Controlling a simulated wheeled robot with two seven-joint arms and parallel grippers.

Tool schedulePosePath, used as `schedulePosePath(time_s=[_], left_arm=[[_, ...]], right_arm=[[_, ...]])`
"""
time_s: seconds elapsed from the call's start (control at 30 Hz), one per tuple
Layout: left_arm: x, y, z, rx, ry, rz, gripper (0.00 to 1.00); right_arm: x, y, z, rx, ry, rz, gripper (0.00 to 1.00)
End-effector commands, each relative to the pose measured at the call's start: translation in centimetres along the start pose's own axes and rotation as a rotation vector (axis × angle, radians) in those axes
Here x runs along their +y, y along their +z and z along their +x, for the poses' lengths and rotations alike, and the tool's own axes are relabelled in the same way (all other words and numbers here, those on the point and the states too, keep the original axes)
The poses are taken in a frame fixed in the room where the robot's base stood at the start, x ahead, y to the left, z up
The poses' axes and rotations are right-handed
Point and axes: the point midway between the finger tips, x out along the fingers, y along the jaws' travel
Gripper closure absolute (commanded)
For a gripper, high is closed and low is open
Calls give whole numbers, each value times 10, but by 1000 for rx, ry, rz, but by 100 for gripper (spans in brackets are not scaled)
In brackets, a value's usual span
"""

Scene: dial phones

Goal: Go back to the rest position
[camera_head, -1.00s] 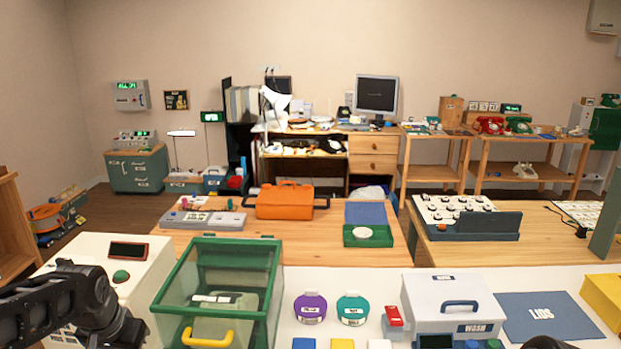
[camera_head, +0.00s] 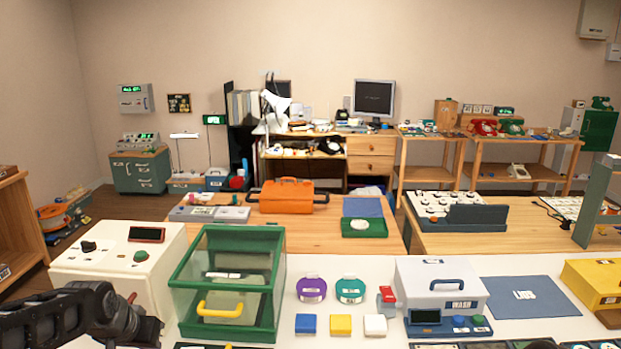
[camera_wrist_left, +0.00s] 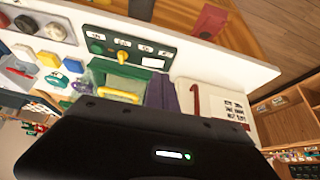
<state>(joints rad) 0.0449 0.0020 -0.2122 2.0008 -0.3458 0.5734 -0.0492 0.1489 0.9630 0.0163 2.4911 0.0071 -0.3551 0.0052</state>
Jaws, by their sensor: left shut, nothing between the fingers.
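My left arm (camera_head: 70,312) comes in at the bottom left of the head view, in front of the cream box with a knob and a green button (camera_head: 120,268). Its gripper fingers cannot be made out there. In the left wrist view the black housing of my left gripper (camera_wrist_left: 150,140), with a small lit strip, fills the lower middle. It holds nothing, and the fingertips are hidden.
On the white table (camera_head: 350,268) stand a green-framed clear case (camera_head: 271,290), purple (camera_head: 311,289) and teal (camera_head: 350,290) round pieces, a white wash box (camera_head: 440,282), a blue mat (camera_head: 525,297) and a yellow box (camera_head: 597,283). A wooden table with an orange case (camera_head: 286,197) stands behind.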

Motion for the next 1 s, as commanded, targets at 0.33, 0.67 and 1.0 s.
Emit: schedulePosePath(time_s=[0.33, 0.67, 1.0], left_arm=[[95, 39, 98, 51, 144, -54, 100], [212, 241, 193, -179, 264, -176, 100], [262, 398, 183, -480, 313, -184, 100]], right_arm=[[0, 0, 0, -1, 0, 0, 65], [0, 0, 0, -1, 0, 0, 65], [0, 0, 0, -1, 0, 0, 65]])
